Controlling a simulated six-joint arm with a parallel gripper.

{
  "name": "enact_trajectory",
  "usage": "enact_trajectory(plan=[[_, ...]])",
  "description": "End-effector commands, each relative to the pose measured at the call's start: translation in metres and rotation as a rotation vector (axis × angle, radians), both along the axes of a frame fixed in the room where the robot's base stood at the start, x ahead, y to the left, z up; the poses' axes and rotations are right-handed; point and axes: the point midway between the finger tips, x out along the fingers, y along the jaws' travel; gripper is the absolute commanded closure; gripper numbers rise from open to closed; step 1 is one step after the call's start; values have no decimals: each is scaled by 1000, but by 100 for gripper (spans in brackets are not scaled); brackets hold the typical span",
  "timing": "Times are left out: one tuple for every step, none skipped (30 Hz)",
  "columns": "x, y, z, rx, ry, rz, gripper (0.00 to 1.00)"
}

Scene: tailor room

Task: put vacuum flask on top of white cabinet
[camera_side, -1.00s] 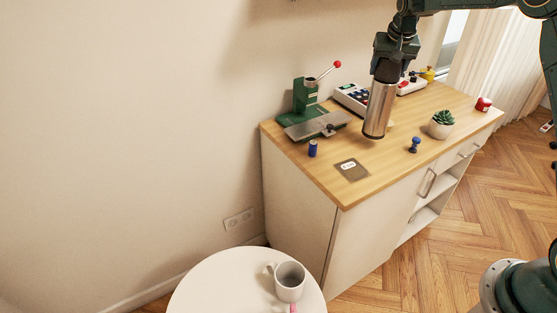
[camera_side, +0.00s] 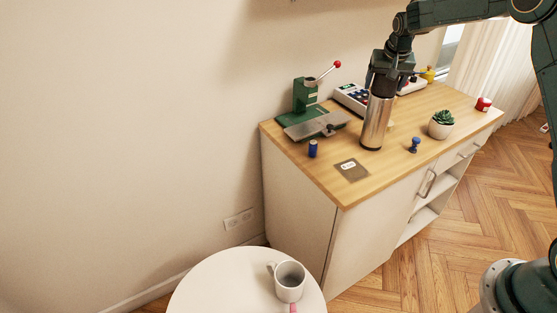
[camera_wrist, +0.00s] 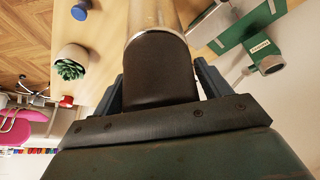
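The vacuum flask (camera_side: 376,122), a steel cylinder with a dark cap, is upright over the wooden top of the white cabinet (camera_side: 297,200). Its base is at or very close to the top; I cannot tell if it touches. My gripper (camera_side: 384,90) is above it, pointing down, with its fingers around the capped end. In the wrist view the dark cap and steel body (camera_wrist: 157,60) lie between my two fingers (camera_wrist: 158,82). The gripper is shut on the flask.
Around the flask stand a green press (camera_side: 306,100), a blue spool (camera_side: 312,148), a blue stamp (camera_side: 414,145), a potted succulent (camera_side: 441,128), a dark card (camera_side: 351,170) and a red-and-white tin (camera_side: 483,104). A round table (camera_side: 215,285) with a mug (camera_side: 289,281) is in front.

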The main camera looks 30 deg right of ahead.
Motion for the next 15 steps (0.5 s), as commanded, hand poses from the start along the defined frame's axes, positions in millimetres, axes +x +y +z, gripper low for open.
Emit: enact_trajectory(plan=[[0,0,0,0,0,0,14],[0,0,0,0,0,0,13],[0,0,0,0,0,0,13],[0,0,0,0,0,0,13],[0,0,0,-1,-1,0,13],[0,0,0,-1,-1,0,13],[0,0,0,-1,-1,0,13],[0,0,0,-1,-1,0,13],[0,0,1,-1,-1,0,13],[0,0,1,-1,-1,0,13],[0,0,1,-1,-1,0,13],[0,0,2,-1,-1,0,13],[0,0,3,-1,-2,0,13],[0,0,4,-1,-2,0,13],[0,0,6,-1,-2,0,13]])
